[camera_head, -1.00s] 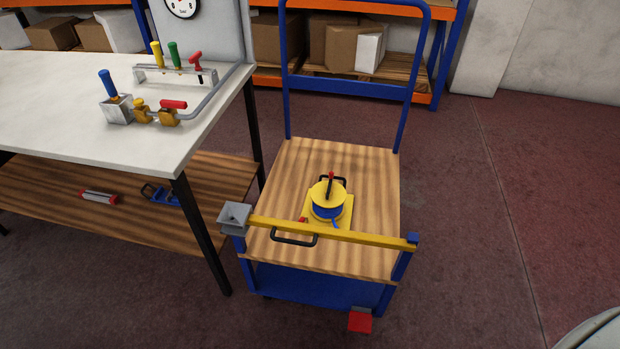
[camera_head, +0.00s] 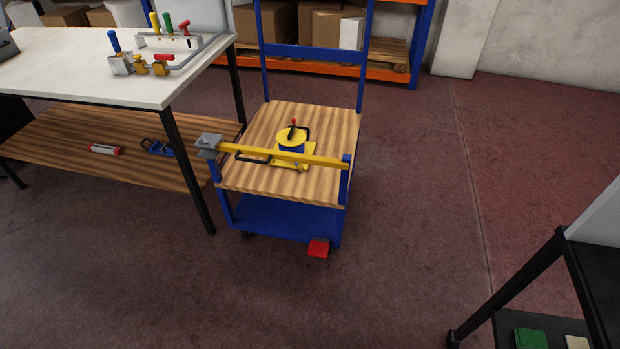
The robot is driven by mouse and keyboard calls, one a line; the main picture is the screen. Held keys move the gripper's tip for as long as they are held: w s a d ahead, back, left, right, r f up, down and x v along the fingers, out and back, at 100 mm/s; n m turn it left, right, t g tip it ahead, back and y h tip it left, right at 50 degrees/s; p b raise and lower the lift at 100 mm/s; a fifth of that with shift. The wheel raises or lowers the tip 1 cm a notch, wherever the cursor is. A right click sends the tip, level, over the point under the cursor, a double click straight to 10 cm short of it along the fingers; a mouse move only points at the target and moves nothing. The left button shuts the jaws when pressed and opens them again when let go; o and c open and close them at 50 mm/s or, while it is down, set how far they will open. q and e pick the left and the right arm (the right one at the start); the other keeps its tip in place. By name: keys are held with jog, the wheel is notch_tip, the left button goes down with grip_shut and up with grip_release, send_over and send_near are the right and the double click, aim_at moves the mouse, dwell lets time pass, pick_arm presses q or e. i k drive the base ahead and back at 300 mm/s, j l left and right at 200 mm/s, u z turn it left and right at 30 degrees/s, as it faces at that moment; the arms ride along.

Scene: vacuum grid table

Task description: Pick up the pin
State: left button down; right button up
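Neither of my grippers is in view. I cannot tell for sure which thing is the pin. Several handled pieces, blue (camera_head: 114,41), yellow (camera_head: 155,22), green (camera_head: 167,22) and red (camera_head: 183,27), stand in a rack and valve fixture on the white table (camera_head: 60,65) at upper left. A yellow and blue reel-like device (camera_head: 291,140) with a red-tipped upright handle (camera_head: 293,124) sits on the wooden deck of the blue cart (camera_head: 250,190).
A red pedal (camera_head: 318,248) is at the cart's foot. A lower wooden shelf (camera_head: 60,150) under the table holds a red-white cylinder (camera_head: 105,149) and a blue tool (camera_head: 157,147). A black-framed stand (camera_head: 510,290) is at lower right. The floor between is clear.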

aim_at(183, 25)
jog(key=j+z, duration=0.25)
jog(key=z, duration=0.25)
jog(key=j+z, duration=0.3)
jog(key=z, duration=0.15)
jog(key=j+z, duration=0.1)
jog(key=j, duration=0.3)
jog(key=k+j+z, duration=0.15)
jog(key=j, duration=0.25)
jog(key=j+z, duration=0.1)
jog(key=j, duration=0.3)
jog(key=k+j+z, duration=0.15)
jog(key=j, duration=0.25)
jog(key=k+j+z, duration=0.1)
jog(key=j, duration=0.3)
jog(key=k+j+z, duration=0.15)
jog(key=j, duration=0.2)
